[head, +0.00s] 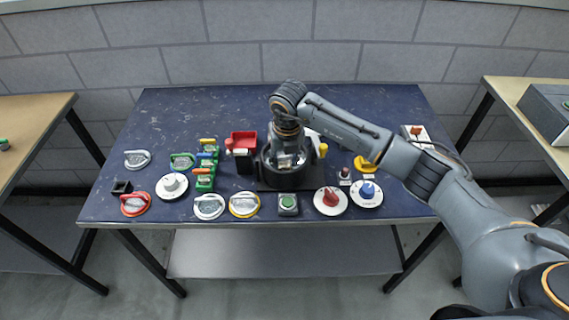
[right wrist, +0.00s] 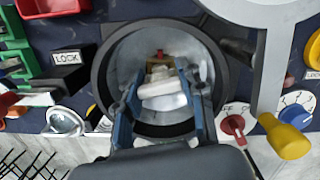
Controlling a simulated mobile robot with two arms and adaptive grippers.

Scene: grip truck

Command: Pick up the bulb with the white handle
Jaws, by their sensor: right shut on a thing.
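The white handle of the bulb (right wrist: 163,101) shows in the right wrist view between the two blue fingers of my right gripper (right wrist: 157,76). It sits inside a dark round housing (right wrist: 105,70) with a pale inner wall. Its far end shows a tan and red part; the rest of the bulb is hidden. In the head view my right gripper (head: 287,160) reaches straight down into the black housing (head: 266,176) near the middle of the table. The gripper is shut on the white handle. My left gripper is not in view.
The blue table (head: 340,104) holds several switches and handles around the housing. A red bin (head: 243,141) and green blocks (head: 205,170) stand to its left. A yellow handle (right wrist: 285,138) stands close on its right. The table's back left is clear.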

